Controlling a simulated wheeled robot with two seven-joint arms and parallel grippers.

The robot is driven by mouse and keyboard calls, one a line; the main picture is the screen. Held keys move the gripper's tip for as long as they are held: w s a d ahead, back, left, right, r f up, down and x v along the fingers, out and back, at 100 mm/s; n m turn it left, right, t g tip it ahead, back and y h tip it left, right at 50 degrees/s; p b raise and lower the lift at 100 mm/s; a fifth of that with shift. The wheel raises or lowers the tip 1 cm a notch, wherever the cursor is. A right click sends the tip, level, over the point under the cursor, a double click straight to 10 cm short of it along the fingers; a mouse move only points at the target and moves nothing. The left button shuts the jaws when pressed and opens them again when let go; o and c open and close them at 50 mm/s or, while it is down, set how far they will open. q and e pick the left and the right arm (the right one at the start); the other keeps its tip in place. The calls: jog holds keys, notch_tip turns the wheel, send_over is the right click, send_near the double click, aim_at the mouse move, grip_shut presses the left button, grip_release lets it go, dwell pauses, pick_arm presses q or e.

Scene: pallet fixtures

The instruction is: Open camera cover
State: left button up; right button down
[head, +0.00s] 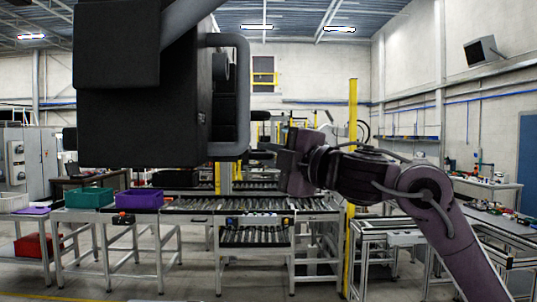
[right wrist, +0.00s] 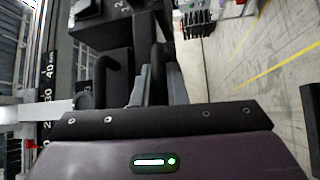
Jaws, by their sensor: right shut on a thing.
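A large black camera housing (head: 140,100) fills the upper left of the head view. A grey tube handle (head: 243,95) runs down its right side. My right gripper (head: 262,151) reaches in from the right, at the housing's lower right edge. In the right wrist view, its grey fingers (right wrist: 158,85) are shut on a dark bar-like part, which I take to be the cover's edge or handle. Dark housing parts (right wrist: 112,75) stand just left of the fingers. The exact grip contact is partly hidden. My left gripper is not in view.
A roller conveyor table (head: 250,205) stands behind, with a purple bin (head: 140,199) and a teal bin (head: 90,197) at its left. A yellow post (head: 352,130) rises behind my right arm. Open floor shows at the right in the right wrist view.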

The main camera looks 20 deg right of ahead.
jog(key=s+d+b, duration=0.2)
jog(key=s+d, duration=0.1)
jog(key=d, duration=0.9)
jog(key=shift+s, duration=0.25)
jog(key=c, duration=1.5)
grip_release()
jog(key=shift+o, duration=0.2)
jog(key=b+v, duration=0.4)
jog(key=v, duration=0.4)
jog(key=shift+w+d, duration=0.1)
